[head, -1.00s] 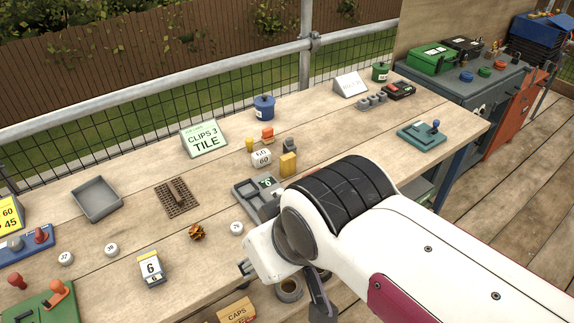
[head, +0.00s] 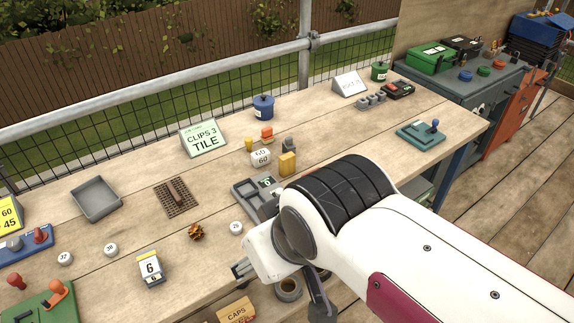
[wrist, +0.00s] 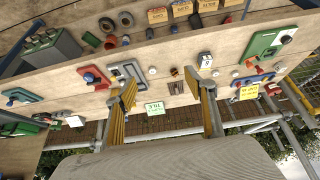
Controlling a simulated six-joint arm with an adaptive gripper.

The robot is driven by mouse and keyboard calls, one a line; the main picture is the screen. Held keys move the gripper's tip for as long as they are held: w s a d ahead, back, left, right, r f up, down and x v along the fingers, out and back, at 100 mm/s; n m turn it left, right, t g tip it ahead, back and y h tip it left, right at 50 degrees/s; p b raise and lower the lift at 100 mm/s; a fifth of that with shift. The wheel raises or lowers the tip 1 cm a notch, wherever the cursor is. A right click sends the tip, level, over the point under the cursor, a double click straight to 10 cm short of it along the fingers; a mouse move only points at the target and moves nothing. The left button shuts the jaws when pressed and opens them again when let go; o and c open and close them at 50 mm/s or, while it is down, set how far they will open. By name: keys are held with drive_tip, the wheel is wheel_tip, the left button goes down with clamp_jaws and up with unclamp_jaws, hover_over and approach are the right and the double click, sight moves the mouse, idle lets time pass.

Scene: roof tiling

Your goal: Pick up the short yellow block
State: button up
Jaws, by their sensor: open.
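A small upright yellow block (head: 288,163) stands on the wooden bench in the head view, just right of a white cube marked 60 (head: 260,158). A slimmer yellow peg-like piece (head: 249,144) stands behind and left of that cube. My gripper (head: 238,271) is over the bench's front edge, well in front and left of the yellow block; my arm hides part of it. In the wrist view my gripper (wrist: 160,77) has its two fingers wide apart with nothing between them. I cannot make out the yellow block there; the left finger may cover it.
A grey tray with compartments (head: 246,194) lies between my gripper and the yellow block. A dark grey piece (head: 289,145) and an orange piece (head: 267,133) stand close to the block. The CLIPS 3 TILE sign (head: 204,139) stands behind. Bench to the block's right is clear.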

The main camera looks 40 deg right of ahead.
drive_tip(key=t, duration=0.8)
hover_over(287, 165)
drive_tip(key=s, duration=0.6)
wheel_tip(287, 165, down, 18)
drive_tip(key=shift+w+f, duration=0.15)
drive_tip(key=shift+f, duration=0.1)
drive_tip(key=shift+s+d+f+t, duration=0.15)
drive_tip(key=shift+s+f+t, duration=0.1)
drive_tip(key=shift+f+t, duration=0.3)
